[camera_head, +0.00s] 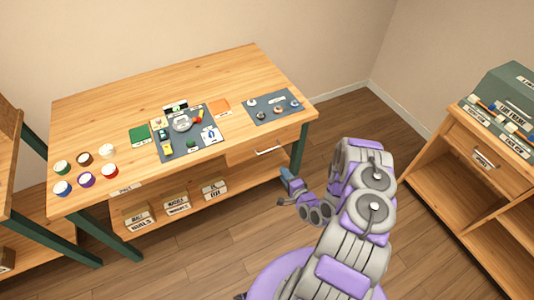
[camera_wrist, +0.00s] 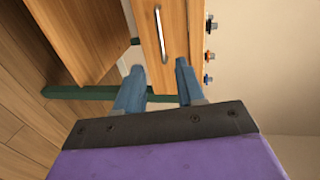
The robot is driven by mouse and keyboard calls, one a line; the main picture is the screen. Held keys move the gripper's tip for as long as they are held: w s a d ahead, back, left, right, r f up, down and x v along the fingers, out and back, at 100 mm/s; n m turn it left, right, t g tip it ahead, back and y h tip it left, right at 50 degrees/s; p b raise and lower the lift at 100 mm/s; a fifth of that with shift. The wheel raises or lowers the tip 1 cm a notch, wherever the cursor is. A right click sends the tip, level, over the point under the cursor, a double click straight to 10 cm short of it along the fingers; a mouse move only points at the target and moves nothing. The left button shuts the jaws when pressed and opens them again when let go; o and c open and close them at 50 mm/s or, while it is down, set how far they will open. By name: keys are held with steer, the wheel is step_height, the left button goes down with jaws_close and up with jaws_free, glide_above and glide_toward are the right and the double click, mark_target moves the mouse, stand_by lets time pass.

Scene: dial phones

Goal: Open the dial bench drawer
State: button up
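The dial bench (camera_head: 90,105) is a wooden table with dark green legs. Its drawer (camera_head: 240,158) is at the right end of the front, below the top, and looks closed. The pale bar handle (camera_head: 268,151) shows on the drawer front. In the wrist view the handle (camera_wrist: 161,35) runs nearly upright in the picture on the drawer front (camera_wrist: 150,50). My gripper (camera_head: 284,184) is in front of the drawer, lower than the handle in the head view. In the wrist view its blue fingers (camera_wrist: 160,66) are spread and empty, apart from the handle.
A grey mat (camera_head: 262,112) with several small dials lies above the drawer. Labelled boxes (camera_head: 177,204) stand on the bench's lower shelf. Another wooden cabinet (camera_head: 490,165) with a drawer is at the right. The floor (camera_head: 225,250) in front of the bench is clear.

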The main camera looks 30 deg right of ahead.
steer(key=d+b+x, duration=0.1)
steer(key=d+x, duration=0.1)
steer(key=x, duration=1.4)
steer(key=shift+d+f+b, duration=0.35)
steer(key=shift+w+a+r, duration=0.1)
steer(key=shift+a, duration=0.4)
steer(key=shift+w+a+r, duration=0.1)
steer(key=shift+w+a, duration=0.05)
steer(key=shift+a, duration=0.4)
steer(key=shift+c, duration=1.1)
steer(key=shift+s+d+f, duration=0.1)
steer(key=shift+d, duration=0.75)
jaws_close()
steer(key=shift+a, duration=0.45)
